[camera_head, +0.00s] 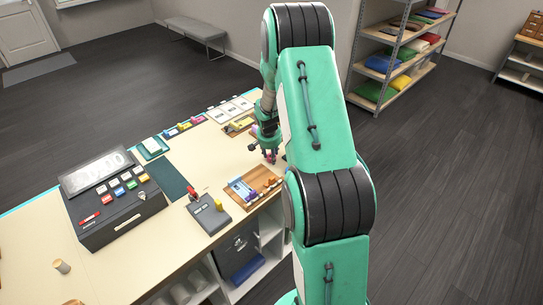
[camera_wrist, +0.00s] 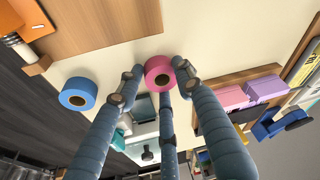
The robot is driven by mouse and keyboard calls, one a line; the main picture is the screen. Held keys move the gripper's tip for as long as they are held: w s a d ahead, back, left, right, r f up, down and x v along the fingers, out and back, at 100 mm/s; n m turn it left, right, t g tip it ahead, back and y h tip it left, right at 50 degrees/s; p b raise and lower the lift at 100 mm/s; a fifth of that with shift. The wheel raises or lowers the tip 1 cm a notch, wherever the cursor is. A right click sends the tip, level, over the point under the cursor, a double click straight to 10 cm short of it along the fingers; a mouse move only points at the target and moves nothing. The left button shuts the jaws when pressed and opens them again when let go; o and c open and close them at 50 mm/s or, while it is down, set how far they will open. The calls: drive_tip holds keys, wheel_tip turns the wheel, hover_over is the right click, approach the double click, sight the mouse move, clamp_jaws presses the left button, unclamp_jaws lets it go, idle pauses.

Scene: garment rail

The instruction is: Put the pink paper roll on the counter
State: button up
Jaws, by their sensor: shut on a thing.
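In the head view my gripper (camera_head: 269,154) is low over the far right part of the counter (camera_head: 130,245), and the roll is too small there to make out clearly. I cannot tell whether the roll touches the counter. The counter's pale top (camera_wrist: 98,63) also shows around the roll in the wrist view.
A blue roll (camera_wrist: 78,94) stands left of the pink one in the wrist view. A wooden tray (camera_head: 253,188) with small items, a dark card terminal (camera_head: 209,214) and a cash register (camera_head: 115,207) stand on the counter. The counter's front left is mostly clear.

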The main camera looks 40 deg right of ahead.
drive_tip(key=o, duration=1)
drive_tip(key=shift+f, duration=0.1)
drive_tip(key=v, duration=1.2)
drive_tip(key=shift+p, duration=0.4)
